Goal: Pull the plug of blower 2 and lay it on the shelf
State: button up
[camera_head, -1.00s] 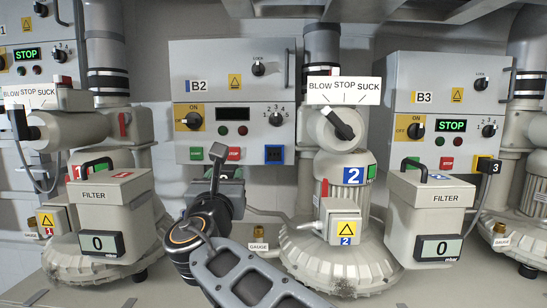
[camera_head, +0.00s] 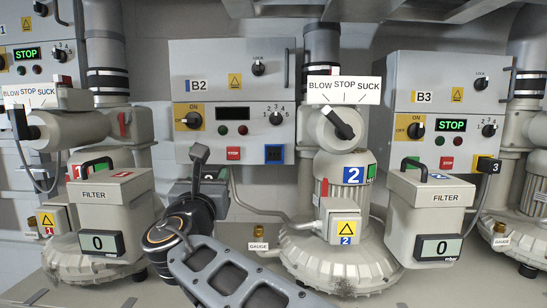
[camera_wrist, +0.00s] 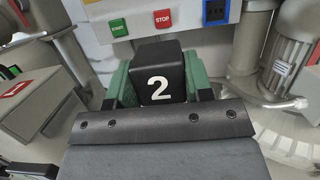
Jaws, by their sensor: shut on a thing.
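My gripper (camera_wrist: 160,92) is shut on the black plug (camera_wrist: 158,70), which carries a white 2. The green finger pads press it from both sides in the wrist view. Blower 2 (camera_head: 342,190) stands to the right of my gripper. The B2 display (camera_head: 232,113) is dark.
A filter box (camera_head: 112,212) with a gauge stands left of my arm, and another (camera_head: 425,215) stands on the right. A pipe and a small gauge fitting (camera_head: 259,230) lie between my gripper and blower 2. The grey surface (camera_head: 395,290) at the front has bare room.

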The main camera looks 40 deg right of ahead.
jog(key=shift+f+b, duration=13.4)
jog(key=shift+f, duration=0.75)
jog(key=shift+f+b, duration=1.95)
jog(key=shift+b, duration=0.05)
